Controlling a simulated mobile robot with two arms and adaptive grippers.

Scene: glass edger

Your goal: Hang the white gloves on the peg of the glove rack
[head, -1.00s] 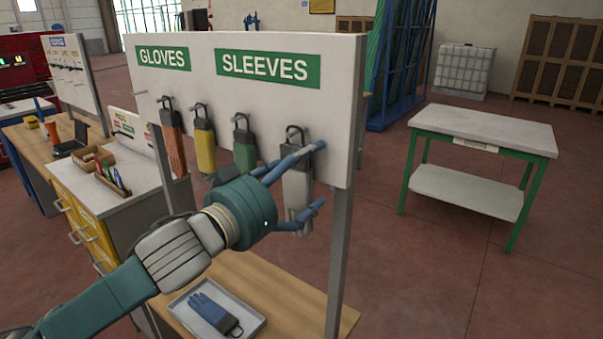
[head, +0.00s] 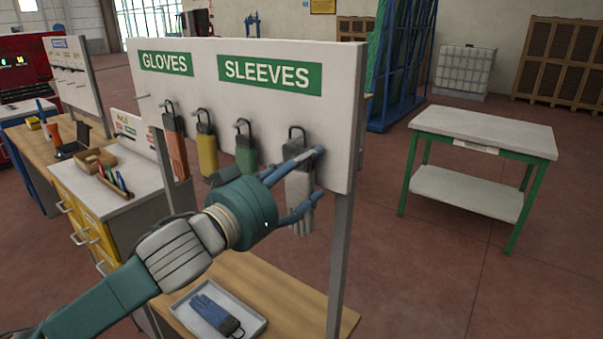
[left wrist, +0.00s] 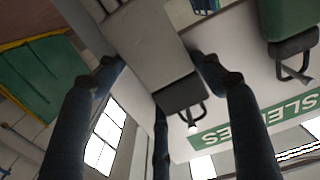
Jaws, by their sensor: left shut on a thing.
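The white gloves (head: 300,188), with a dark cuff and a loop on top, hang upright in front of the right part of the glove rack (head: 335,100). My left gripper (head: 312,176) has its fingers around them below the cuff. In the left wrist view the fingers lie on both sides of the pale glove body (left wrist: 145,42), with its dark cuff and loop (left wrist: 193,117) towards the board. A small light tip shows at the loop, but I cannot tell whether the loop is around the peg. My right gripper is out of view.
Orange (head: 175,150), yellow (head: 207,153) and green gloves (head: 246,155) hang left of the white ones. A blue glove (head: 215,315) lies in a tray (head: 262,322) on the wooden bench below. A green-legged table (head: 480,125) stands right, with clear floor between.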

